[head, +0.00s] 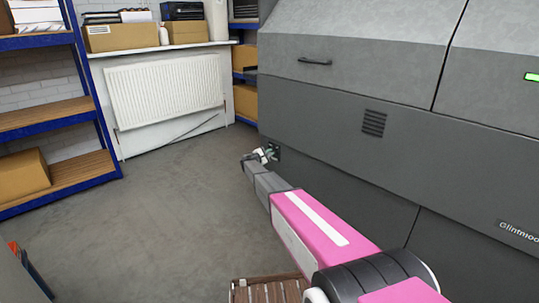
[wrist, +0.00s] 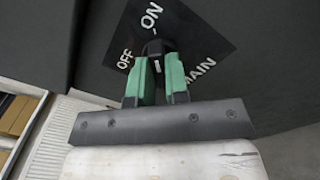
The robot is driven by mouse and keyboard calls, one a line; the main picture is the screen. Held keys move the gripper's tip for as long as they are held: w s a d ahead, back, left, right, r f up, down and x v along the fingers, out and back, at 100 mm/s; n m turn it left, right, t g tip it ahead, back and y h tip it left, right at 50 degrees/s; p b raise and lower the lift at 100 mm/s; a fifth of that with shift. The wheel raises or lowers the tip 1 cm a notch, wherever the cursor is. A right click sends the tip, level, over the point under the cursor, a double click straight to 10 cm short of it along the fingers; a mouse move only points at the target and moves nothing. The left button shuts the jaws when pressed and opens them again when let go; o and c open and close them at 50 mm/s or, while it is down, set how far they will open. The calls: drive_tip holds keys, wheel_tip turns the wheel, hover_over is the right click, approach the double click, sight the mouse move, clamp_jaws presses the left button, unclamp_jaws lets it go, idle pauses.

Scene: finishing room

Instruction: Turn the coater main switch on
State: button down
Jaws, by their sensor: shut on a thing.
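The coater (head: 330,115) is the large grey machine on the right in the head view. Its main switch is a small black knob (wrist: 155,47) on a dark plate (wrist: 190,35) lettered OFF, ON and MAIN in the wrist view. My gripper (wrist: 160,75) is shut on the knob, with one green finger on each side of it. In the head view my gripper (head: 266,155) is at the machine's lower left front.
A blue-framed shelf (head: 50,110) with boxes stands at the left. A white radiator (head: 165,88) is on the back wall. A slatted wooden surface (head: 270,290) shows below my arm. The grey floor (head: 150,210) between the shelf and the machine is clear.

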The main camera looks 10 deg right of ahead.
drive_tip(key=c, duration=1.1)
unclamp_jaws()
drive_tip(key=shift+s+a, duration=0.1)
drive_tip(key=v, duration=1)
drive_tip(key=shift+s+a, duration=0.15)
drive_tip(key=shift+a, duration=0.05)
